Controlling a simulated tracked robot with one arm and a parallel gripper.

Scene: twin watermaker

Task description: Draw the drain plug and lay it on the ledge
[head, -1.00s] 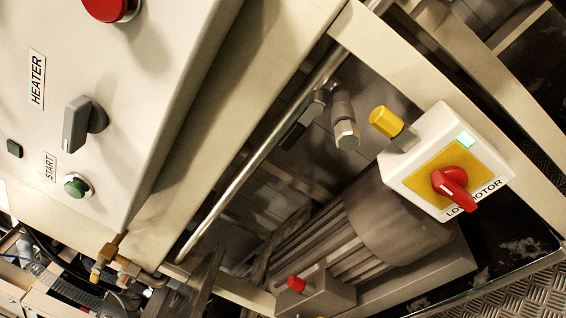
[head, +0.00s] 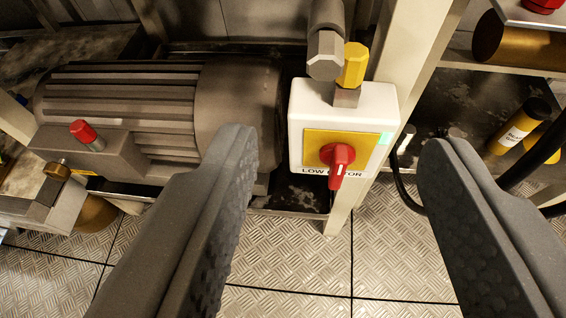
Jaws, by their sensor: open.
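My gripper (head: 338,143) is open and empty, its two dark fingers wide apart in the foreground. I cannot tell for sure which part is the drain plug. A red-capped plug (head: 83,132) stands upright on the grey block (head: 90,155) at the left, outside the left finger. A brass fitting (head: 57,170) sits just below it on a grey body (head: 28,215). A yellow hexagonal cap (head: 355,65) stands on a grey stub behind the switch box. I cannot pick out the ledge with certainty.
The white LOW MOTOR box (head: 305,110) with its red rotary switch (head: 339,160) appears between the fingers. A ribbed motor (head: 130,100) lies behind at left. A cream post (head: 415,60) rises right of the box. Chequered floor plate (head: 290,280) is clear in front.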

